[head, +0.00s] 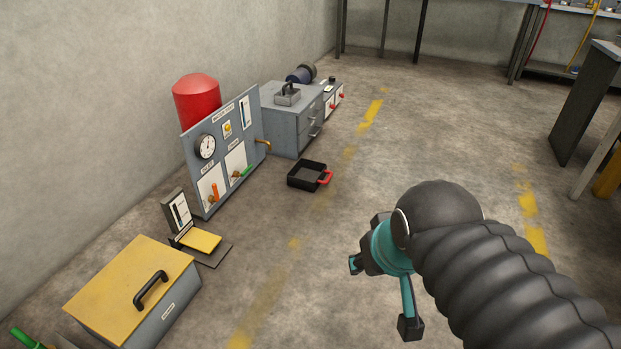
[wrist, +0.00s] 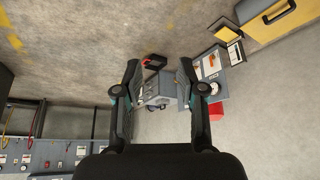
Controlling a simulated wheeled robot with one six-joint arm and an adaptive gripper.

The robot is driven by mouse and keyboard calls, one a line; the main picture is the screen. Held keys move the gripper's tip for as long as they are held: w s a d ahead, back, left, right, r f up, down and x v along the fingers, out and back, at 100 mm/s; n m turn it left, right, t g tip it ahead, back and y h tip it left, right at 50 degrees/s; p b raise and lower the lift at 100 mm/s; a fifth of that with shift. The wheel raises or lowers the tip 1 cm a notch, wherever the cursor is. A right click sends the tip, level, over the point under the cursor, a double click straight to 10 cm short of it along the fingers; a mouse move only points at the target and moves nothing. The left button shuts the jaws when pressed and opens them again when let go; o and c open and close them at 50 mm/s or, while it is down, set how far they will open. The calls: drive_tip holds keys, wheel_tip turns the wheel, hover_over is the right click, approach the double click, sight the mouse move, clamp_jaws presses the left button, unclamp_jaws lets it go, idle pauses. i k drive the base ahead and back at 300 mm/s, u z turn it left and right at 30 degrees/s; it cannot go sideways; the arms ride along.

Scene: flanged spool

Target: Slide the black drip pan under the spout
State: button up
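The black drip pan (head: 306,176) sits on the concrete floor in the head view, with a red handle (head: 325,178) on its right side. It also shows small in the wrist view (wrist: 155,60), beyond my left fingertip. The brass spout (head: 264,144) sticks out from the right edge of the grey gauge panel (head: 222,130). The pan is on the floor in front of the spout, a little to its right. My gripper (head: 380,292) is open and empty, well to the right and nearer than the pan. Its two fingers (wrist: 160,75) stand wide apart in the wrist view.
A grey drawer cabinet (head: 290,125) stands behind the pan. A red tank (head: 196,98) is behind the panel. A small stand with a yellow plate (head: 201,240) and a yellow-lidded box (head: 140,285) are at lower left. Floor between gripper and pan is clear.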

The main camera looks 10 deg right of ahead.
sight(307, 175)
drive_tip(key=u, duration=0.35)
drive_tip(key=i, duration=2.3)
drive_tip(key=z, duration=0.95)
drive_tip(key=i, duration=0.5)
drive_tip(key=z, duration=0.4)
